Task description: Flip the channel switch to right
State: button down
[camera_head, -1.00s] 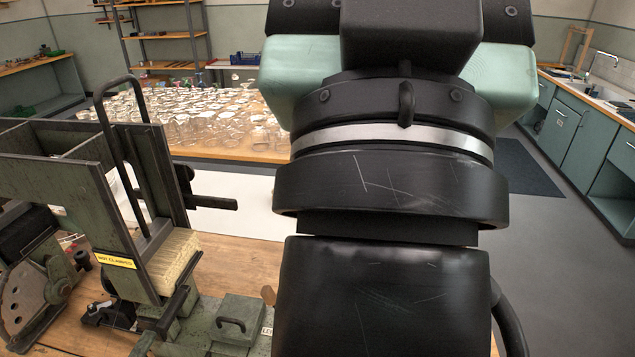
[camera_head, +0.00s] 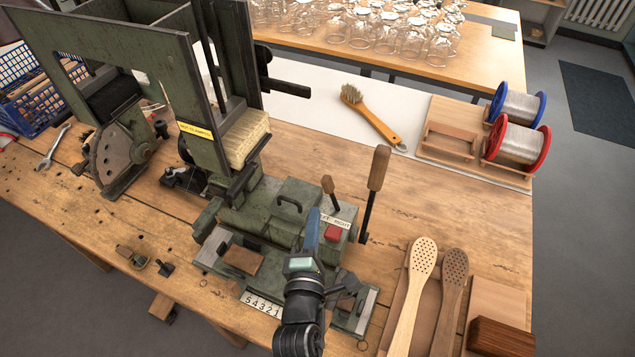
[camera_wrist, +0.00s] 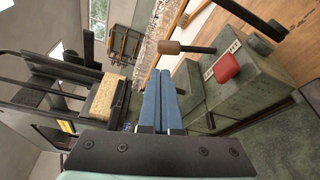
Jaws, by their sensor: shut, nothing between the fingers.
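The channel switch (camera_head: 328,186) is a short dark lever with a wooden knob, standing on the green machine (camera_head: 285,202) behind a white label strip (camera_head: 341,222). RIGHT is readable on the strip; the rest is partly covered. The lever leans to the left in the head view. Its wooden knob also shows in the wrist view (camera_wrist: 168,47), just past the fingertips. My gripper (camera_head: 313,213) has blue fingers pressed together and empty, to the left of and in front of the lever. In the wrist view the fingertips (camera_wrist: 159,74) look close to the knob; I cannot see contact.
A larger wooden-handled lever (camera_head: 377,170) stands to the right of the switch. A red button (camera_head: 333,233) sits below the label. A bristle block (camera_head: 244,138) is at the left. Brush blanks (camera_head: 420,265), wire spools (camera_head: 520,110) and a finished brush (camera_head: 372,115) lie on the bench.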

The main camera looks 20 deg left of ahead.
aim_at(331, 193)
jog(key=shift+s+a+f+n, duration=0.2)
jog(key=shift+s+f+n, duration=0.15)
jog(key=shift+f, duration=0.25)
jog(key=b+x, duration=0.5)
jog(key=x, duration=0.3)
jog(key=shift+w+f, duration=0.1)
jog(key=shift+f, duration=0.1)
jog(key=shift+b+x, duration=0.45)
jog(key=shift+x, duration=0.5)
jog(key=shift+d+r, duration=0.15)
jog(key=shift+r, duration=0.05)
